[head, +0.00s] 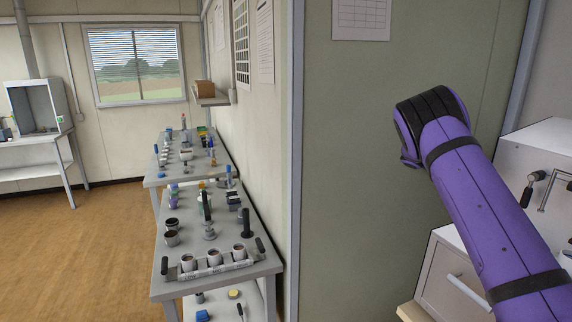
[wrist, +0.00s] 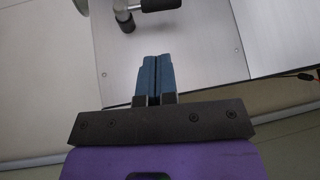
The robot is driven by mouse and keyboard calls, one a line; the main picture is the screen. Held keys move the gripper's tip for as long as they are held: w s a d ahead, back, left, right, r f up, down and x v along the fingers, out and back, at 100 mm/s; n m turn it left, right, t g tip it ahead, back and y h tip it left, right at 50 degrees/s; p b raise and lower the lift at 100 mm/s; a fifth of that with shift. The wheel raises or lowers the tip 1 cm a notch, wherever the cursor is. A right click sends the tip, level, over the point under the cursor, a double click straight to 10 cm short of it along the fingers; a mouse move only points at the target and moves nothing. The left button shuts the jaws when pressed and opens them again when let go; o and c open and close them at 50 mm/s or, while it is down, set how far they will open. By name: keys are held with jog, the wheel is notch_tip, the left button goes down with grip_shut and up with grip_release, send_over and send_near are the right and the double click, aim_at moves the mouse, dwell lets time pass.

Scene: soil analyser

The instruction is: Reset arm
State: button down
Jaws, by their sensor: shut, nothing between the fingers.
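My gripper (wrist: 153,60) shows in the wrist view with its two blue fingers pressed together and nothing between them. It is in front of a pale metal panel (wrist: 205,50). A black handle (wrist: 158,5) on a metal fitting is at the top of that view, apart from the fingertips. In the head view my purple arm reaches up and left from the lower right corner. The gripper itself cannot be made out there.
A white machine (head: 545,150) with black-gripped handles stands at the right, beside my arm. A green-grey wall (head: 370,180) fills the middle. At the left, a bench (head: 160,285) holds cups in a rack, and a second bench stands behind it. Open floor (head: 80,255) lies left of them.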

jog(key=s+a+r+n+t+y, duration=0.2)
jog(key=s+a+r+t+y, duration=0.35)
jog(key=s, duration=0.55)
jog(key=s+a+r+n+t+y, duration=0.2)
jog(key=s+a+r+t+y, duration=0.15)
jog(key=s+a+r, duration=0.6)
jog(key=s+a+f+n+t+y, duration=0.1)
jog(key=s+a+t+y, duration=0.1)
jog(key=s+a, duration=0.4)
jog(key=s+a+f+n+t+y, duration=0.1)
jog(key=s+a+t, duration=0.3)
jog(key=s, duration=1.1)
jog(key=shift+s+a+f+n+y, duration=0.35)
jog(key=shift+a+f, duration=0.4)
jog(key=shift+a, duration=0.3)
jog(key=shift+w, duration=0.1)
